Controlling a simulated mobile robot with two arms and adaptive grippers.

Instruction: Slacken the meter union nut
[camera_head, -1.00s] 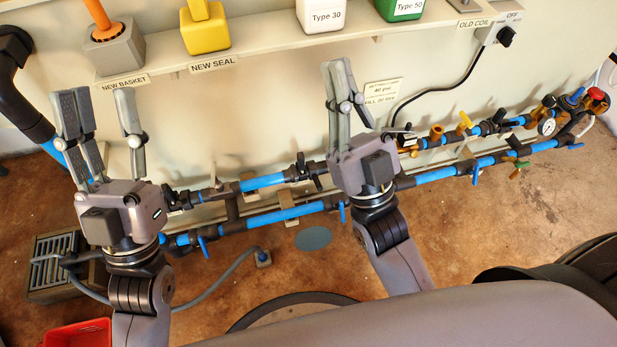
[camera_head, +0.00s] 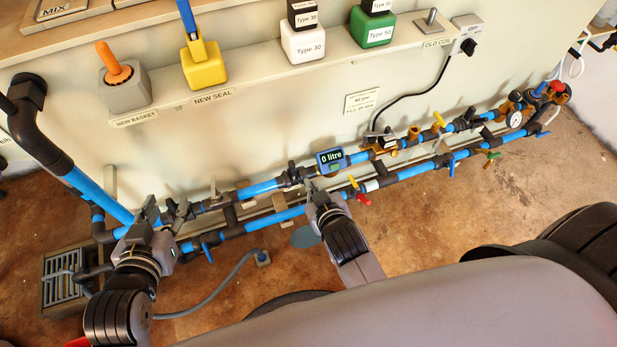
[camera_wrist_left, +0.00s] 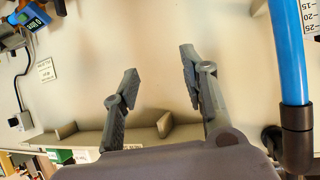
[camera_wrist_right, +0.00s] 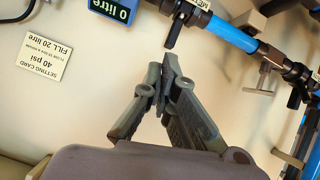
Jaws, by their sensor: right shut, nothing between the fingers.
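The meter (camera_head: 330,160), a blue box with a display reading "0 litre", sits on the upper pipe line in the head view. Dark fittings (camera_head: 293,177) lie on the pipe left of it; I cannot tell which one is the union nut. My right gripper (camera_head: 314,190) is just below the meter in the head view. In the right wrist view its fingers (camera_wrist_right: 165,85) are shut and empty, with the meter (camera_wrist_right: 112,8) beyond them. My left gripper (camera_head: 152,210) is by the left end of the pipes. Its fingers (camera_wrist_left: 158,88) are apart and empty.
A floor drain (camera_head: 62,270) is at lower left. Valves and a gauge (camera_head: 515,119) are at right. The wall between shelf and pipes is mostly clear.

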